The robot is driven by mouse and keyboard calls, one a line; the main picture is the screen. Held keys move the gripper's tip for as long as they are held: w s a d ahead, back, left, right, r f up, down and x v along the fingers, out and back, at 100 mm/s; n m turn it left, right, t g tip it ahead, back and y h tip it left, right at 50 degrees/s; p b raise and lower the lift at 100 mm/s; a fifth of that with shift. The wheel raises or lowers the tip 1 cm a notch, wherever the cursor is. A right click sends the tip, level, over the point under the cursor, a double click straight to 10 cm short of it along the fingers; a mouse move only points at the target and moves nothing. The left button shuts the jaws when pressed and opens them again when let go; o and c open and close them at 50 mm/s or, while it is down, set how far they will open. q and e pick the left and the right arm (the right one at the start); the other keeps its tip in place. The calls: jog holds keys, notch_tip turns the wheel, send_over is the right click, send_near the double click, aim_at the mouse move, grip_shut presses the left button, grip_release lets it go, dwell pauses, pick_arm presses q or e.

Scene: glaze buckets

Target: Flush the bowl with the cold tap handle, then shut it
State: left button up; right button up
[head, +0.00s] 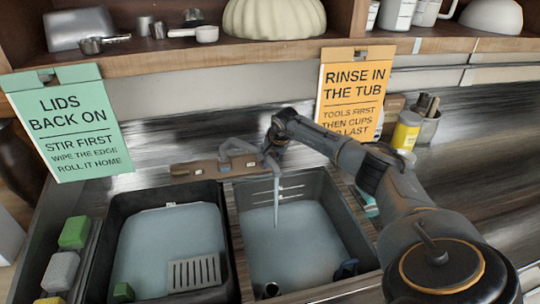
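The grey tap (236,150) rises from a wooden strip behind two basins. A thin stream of water (276,200) falls from it into the right basin (338,215), which holds greyish water. My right arm comes in from the right, and its gripper (275,143) is at the right side of the tap. The gripper covers that part of the tap, so I cannot make out the cold handle or whether the fingers are closed on it. My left gripper is not in view.
The left black basin (117,235) holds cloudy water and a slotted grey piece (194,272). Green and grey sponges (75,232) stand at its left. Two hanging signs, green (70,125) and orange (352,90), and a loaded shelf (150,62) are behind. A yellow jar (406,130) stands right.

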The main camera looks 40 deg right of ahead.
grip_shut()
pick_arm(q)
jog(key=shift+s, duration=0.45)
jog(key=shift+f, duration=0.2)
pick_arm(e)
jog(key=shift+s+f+m+t+b, duration=0.2)
jog(key=shift+m+t+b, duration=0.1)
jog(key=shift+m+b, duration=0.85)
jog(key=shift+s+f+m+b, duration=0.1)
jog(key=shift+m+b, duration=0.85)
jog(key=shift+m, duration=0.3)
jog(key=m+t+b, duration=0.1)
jog(key=m+b, duration=0.1)
jog(key=m, duration=0.2)
jog(key=shift+s+b, duration=0.15)
jog(key=shift+b, duration=0.25)
pick_arm(q)
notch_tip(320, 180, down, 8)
jog(key=b, duration=0.1)
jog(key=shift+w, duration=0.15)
pick_arm(e)
jog(key=shift+s+m, duration=0.1)
jog(key=shift+m, duration=1.1)
